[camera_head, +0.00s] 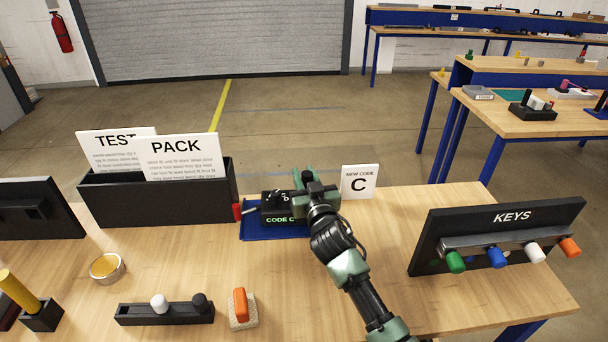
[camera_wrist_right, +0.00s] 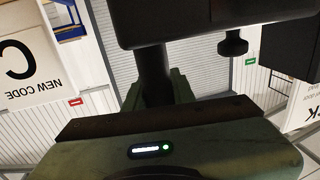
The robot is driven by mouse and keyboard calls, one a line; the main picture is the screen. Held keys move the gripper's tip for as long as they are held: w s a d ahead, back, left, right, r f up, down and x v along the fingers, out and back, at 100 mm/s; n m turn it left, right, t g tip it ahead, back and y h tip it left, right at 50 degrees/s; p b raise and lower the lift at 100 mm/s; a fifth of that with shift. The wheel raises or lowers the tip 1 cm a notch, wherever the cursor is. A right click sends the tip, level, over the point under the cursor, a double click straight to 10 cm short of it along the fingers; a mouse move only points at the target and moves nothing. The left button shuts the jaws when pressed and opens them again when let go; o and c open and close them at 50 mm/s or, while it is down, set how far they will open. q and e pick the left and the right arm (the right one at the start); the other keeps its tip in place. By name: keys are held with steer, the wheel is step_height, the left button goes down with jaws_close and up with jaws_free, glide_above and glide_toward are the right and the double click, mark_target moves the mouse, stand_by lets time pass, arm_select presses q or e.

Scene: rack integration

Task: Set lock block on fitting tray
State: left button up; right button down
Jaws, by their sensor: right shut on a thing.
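The lock block (camera_head: 277,210) is a black block with green "CODE C" lettering on its front. It is at the blue fitting tray (camera_head: 262,234), over its middle and right part; I cannot tell whether it touches the tray. My right gripper (camera_head: 306,184) is shut on the block's right side and hides that end. In the right wrist view, the block (camera_wrist_right: 215,22) shows as a large dark shape at the top, with the gripper body below. A red-ended metal rod (camera_head: 238,211) sticks out at the block's left. My left gripper is not in view.
A "NEW CODE C" card (camera_head: 360,182) stands right behind my right arm. A black card box (camera_head: 150,205) is left of the tray. The "KEYS" rack (camera_head: 500,232) is on the right. A black peg holder (camera_head: 165,313) and an orange-handled brush (camera_head: 241,308) lie in front.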

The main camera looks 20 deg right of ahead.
steer(key=shift+f+b, duration=0.3)
steer(key=shift+f, duration=0.05)
stand_by(0.5)
steer(key=c, duration=1.1)
jaws_free()
steer(key=shift+s+f, duration=0.1)
steer(key=shift+f, duration=0.05)
steer(key=s+b, duration=0.1)
steer(key=s, duration=0.6)
steer(key=shift+s+a, duration=0.35)
steer(key=shift+a, duration=0.1)
steer(key=shift+r, duration=0.3)
